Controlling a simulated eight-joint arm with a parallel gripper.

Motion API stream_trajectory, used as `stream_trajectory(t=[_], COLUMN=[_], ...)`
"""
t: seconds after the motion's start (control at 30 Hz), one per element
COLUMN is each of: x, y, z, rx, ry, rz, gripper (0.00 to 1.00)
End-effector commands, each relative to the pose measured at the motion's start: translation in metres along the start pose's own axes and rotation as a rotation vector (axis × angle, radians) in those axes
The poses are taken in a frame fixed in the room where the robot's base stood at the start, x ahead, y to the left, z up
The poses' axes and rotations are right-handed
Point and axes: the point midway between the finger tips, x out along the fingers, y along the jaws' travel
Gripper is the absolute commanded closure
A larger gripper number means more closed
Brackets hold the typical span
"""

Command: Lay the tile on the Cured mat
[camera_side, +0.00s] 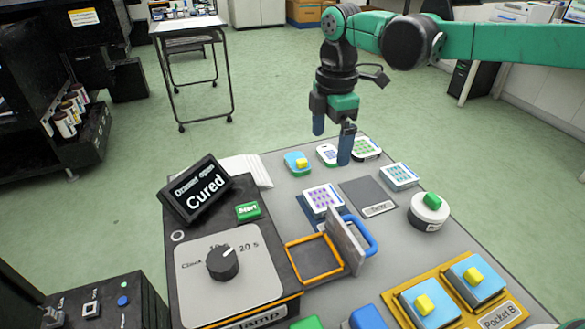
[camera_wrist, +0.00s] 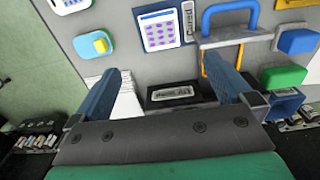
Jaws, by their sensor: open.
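A square tile with purple dots (camera_side: 322,199) lies flat behind the open drawer. In the wrist view the same tile (camera_wrist: 160,28) lies beside a small label reading Cured (camera_wrist: 188,20), which marks the Cured mat; the tile covers most of that mat. My gripper (camera_side: 333,139) is open and hangs above the bench, behind the tile in the side view, with nothing between its fingers. In the wrist view the open fingers (camera_wrist: 171,75) are apart from the tile.
The orange-framed drawer (camera_side: 288,250) is open and empty, with a blue handle (camera_side: 361,236). A bare grey mat (camera_side: 368,196) lies right of the tile. A display (camera_side: 196,188) reads "Drawer open, Cured". Another dotted tile (camera_side: 399,176) and a round pot (camera_side: 429,211) stand right.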

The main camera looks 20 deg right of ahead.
Motion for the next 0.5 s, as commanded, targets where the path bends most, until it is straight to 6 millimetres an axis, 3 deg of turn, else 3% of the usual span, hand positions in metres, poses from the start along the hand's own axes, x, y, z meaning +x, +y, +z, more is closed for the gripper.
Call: stream_trajectory(t=[0.17, 0.33, 0.5], x=[-0.019, -0.037, -0.036], y=[-0.014, -0.048, -0.087], z=[0.022, 0.058, 0.089], rx=[0.206, 0.593, 0.986], ry=[0.028, 0.110, 0.234], rz=[0.075, 0.212, 0.340], gripper=[0.00, 0.00, 0.00])
